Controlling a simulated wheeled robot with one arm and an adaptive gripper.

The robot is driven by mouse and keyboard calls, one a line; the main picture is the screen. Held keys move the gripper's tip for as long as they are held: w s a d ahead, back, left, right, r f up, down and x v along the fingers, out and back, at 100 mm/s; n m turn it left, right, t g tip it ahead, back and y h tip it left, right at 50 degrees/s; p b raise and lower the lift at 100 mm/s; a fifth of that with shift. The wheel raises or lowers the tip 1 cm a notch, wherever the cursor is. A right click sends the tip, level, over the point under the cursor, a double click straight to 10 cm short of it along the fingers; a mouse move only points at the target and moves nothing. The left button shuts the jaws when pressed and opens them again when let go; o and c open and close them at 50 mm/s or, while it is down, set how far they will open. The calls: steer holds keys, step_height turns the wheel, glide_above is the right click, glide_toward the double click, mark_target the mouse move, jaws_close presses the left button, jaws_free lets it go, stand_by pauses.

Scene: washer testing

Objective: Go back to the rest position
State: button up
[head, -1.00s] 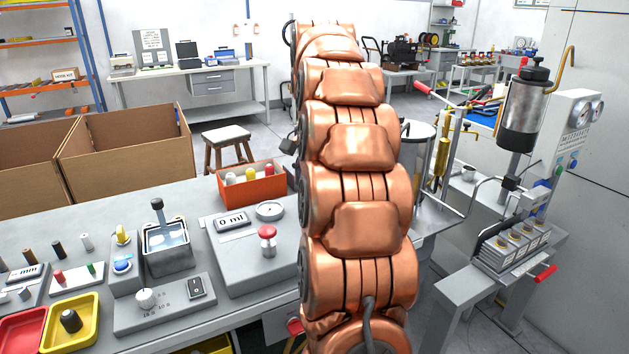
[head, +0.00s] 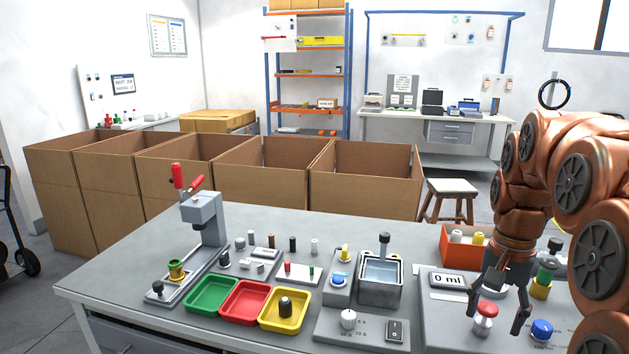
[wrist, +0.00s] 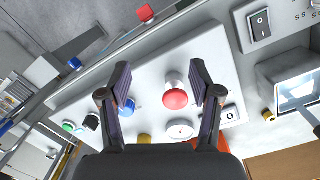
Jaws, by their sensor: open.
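My gripper (head: 501,305) hangs from the copper-coloured arm at the right of the head view, pointing down over the grey panel with the 0 ml display (head: 447,280). In the wrist view my gripper (wrist: 160,92) shows open, with a red knob (wrist: 175,98) seen between and beyond the fingertips. The same red knob (head: 485,318) shows in the head view, close to the fingers. I cannot tell the exact height of the fingertips above it.
A blue knob (head: 541,330) and an orange bin (head: 457,250) are near my gripper. A water basin (head: 381,275), a switch box (head: 395,330) and green, red and yellow trays (head: 212,294) stand further left. Open cardboard boxes (head: 365,185) line the back; a stool (head: 450,190) stands behind the bench.

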steer(key=s+a+f+n+g, duration=0.1)
steer(key=s+a+f+n, duration=0.45)
steer(key=s+a, duration=0.4)
steer(key=s+a+f+n+g, duration=0.1)
steer(key=s+a+f+n, duration=0.45)
steer(key=s, duration=0.75)
step_height(320, 180, up, 15)
steer(key=w+a+m+t+p, duration=0.1)
steer(key=p, duration=1.4)
steer(key=shift+w+a+f+m, duration=0.15)
steer(key=shift+w+a+m, duration=0.15)
steer(key=shift+w+a, duration=0.05)
